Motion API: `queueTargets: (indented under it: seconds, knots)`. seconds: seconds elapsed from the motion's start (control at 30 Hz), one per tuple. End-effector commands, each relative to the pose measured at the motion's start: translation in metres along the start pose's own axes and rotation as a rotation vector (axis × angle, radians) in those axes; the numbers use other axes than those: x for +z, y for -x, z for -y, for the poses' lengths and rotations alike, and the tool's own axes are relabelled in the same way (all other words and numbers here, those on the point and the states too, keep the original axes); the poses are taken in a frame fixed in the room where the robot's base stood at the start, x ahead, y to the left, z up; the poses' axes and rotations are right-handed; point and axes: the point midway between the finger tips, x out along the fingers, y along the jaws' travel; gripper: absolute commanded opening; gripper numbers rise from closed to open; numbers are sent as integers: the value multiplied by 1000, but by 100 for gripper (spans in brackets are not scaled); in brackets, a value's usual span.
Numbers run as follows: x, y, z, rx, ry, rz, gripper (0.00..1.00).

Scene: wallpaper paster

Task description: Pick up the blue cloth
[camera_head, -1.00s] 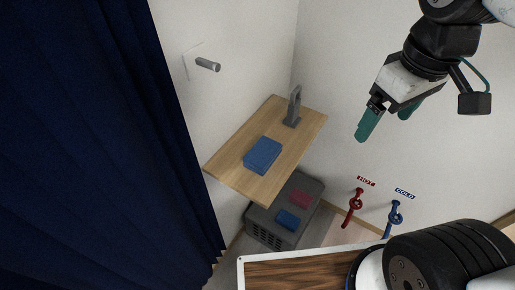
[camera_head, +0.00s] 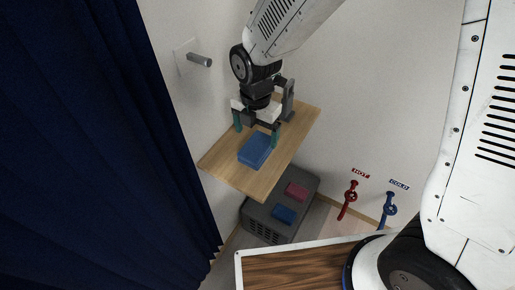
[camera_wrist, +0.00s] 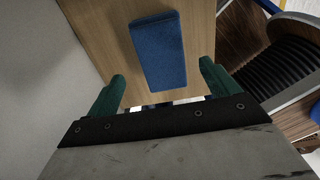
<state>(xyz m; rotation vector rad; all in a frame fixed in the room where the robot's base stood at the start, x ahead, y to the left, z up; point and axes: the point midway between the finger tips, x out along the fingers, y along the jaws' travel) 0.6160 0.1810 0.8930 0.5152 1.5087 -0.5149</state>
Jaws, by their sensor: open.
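The blue cloth (camera_head: 255,150) is a folded rectangular block lying on the wooden shelf (camera_head: 233,172). It also shows in the wrist view (camera_wrist: 158,52), at the top centre. My gripper (camera_head: 256,134) is over the shelf with its green fingers spread. In the wrist view the two fingertips (camera_wrist: 162,72) stand on either side of the cloth's near end, apart from it. Nothing is between the fingers. In the head view the cloth shows just in front of the gripper. How high the fingers are above the shelf is hard to tell.
A grey tap-like fixture (camera_head: 287,100) stands on the shelf behind my gripper. Below is a grey box (camera_head: 258,215) with a red button (camera_head: 297,191) and a blue button (camera_head: 285,214). A dark blue curtain (camera_head: 90,150) hangs at left. Red (camera_head: 349,198) and blue (camera_head: 388,208) valves are at right.

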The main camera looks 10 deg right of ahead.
Motion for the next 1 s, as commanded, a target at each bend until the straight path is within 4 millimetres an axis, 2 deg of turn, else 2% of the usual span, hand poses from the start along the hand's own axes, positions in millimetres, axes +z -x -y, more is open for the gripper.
queueTargets:
  seconds: [0.4,0.67,0.7,0.87,1.0]
  knots:
    - [0,-55,4,-3,-4,-1,87]
    - [0,-59,3,0,-5,0,87]
    - [0,-58,3,0,-5,0,84]
    - [0,-58,3,0,-5,0,40]
    - [0,-58,3,0,-5,0,39]
